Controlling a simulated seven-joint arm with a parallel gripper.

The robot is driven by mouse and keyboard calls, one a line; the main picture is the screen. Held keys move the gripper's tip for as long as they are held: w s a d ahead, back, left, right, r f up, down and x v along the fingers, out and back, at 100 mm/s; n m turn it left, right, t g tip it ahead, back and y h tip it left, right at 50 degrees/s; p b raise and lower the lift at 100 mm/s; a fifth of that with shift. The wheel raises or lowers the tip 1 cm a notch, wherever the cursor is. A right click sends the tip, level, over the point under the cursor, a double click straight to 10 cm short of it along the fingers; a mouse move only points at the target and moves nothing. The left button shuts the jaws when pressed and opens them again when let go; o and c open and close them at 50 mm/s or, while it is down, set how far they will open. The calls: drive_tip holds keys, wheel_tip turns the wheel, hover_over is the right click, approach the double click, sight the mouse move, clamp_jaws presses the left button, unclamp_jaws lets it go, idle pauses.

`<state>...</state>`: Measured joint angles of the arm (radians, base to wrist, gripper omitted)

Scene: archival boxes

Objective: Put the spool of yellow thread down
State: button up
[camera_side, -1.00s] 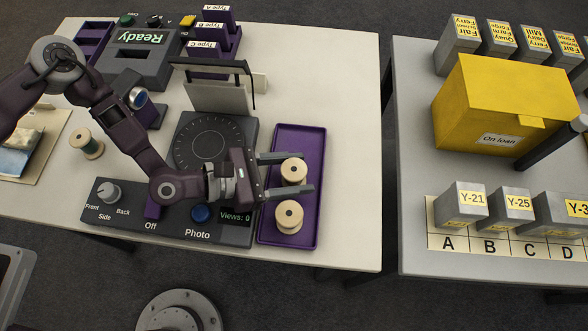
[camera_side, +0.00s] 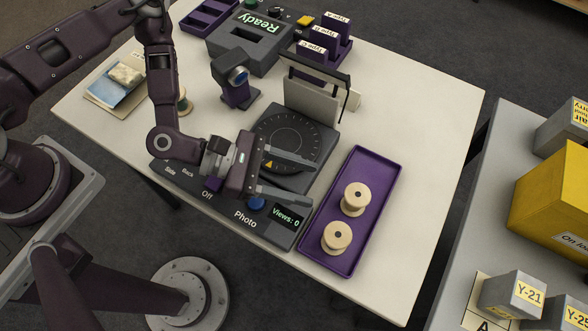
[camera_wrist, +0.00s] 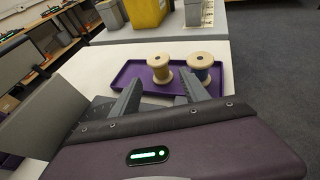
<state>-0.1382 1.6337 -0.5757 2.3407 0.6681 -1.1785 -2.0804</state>
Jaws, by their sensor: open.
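Two pale, cream-yellow spools stand upright in the purple tray (camera_side: 375,172): an upper spool (camera_side: 355,199) and a lower spool (camera_side: 337,237).
A round turntable (camera_side: 290,140) with a backdrop panel (camera_side: 312,98) lies behind my gripper. A control panel reading "Views: 0" (camera_side: 288,217) is below it. A second table with grey boxes (camera_side: 513,296) is right, across a gap.

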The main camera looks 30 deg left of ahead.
drive_tip(key=shift+a, duration=0.1)
drive_tip(key=a+m, duration=0.1)
drive_tip(key=m, duration=0.1)
drive_tip(key=w+a+m+g+y, duration=0.1)
drive_tip(key=m, duration=0.1)
drive_tip(key=w+a+m+y, duration=0.1)
drive_tip(key=m, duration=0.1)
drive_tip(key=shift+a+r+g, duration=0.15)
drive_tip(key=shift+r+g, duration=0.05)
drive_tip(key=shift+g, duration=0.1)
drive_tip(key=w+a+r+m+y, duration=0.1)
drive_tip(key=a+m, duration=0.1)
drive_tip(key=w+a+m+y, duration=0.1)
drive_tip(key=a+m, duration=0.1)
drive_tip(key=w+a+r+m+y, duration=0.1)
drive_tip(key=a+m+y, duration=0.1)
drive_tip(key=shift+a+r, duration=0.25)
drive_tip(key=shift+r, duration=0.05)
drive_tip(key=s+a+r+m+t+y, duration=0.25)
drive_tip(key=a+r+m+y, duration=0.45)
drive_tip(key=a+r, duration=1)
drive_tip(key=s+r+m, duration=0.3)
drive_tip(key=s+r, duration=0.5)
drive_tip(key=s, duration=0.5)
drive_tip(key=shift+s+a, duration=0.25)
drive_tip(key=shift+s, duration=0.1)
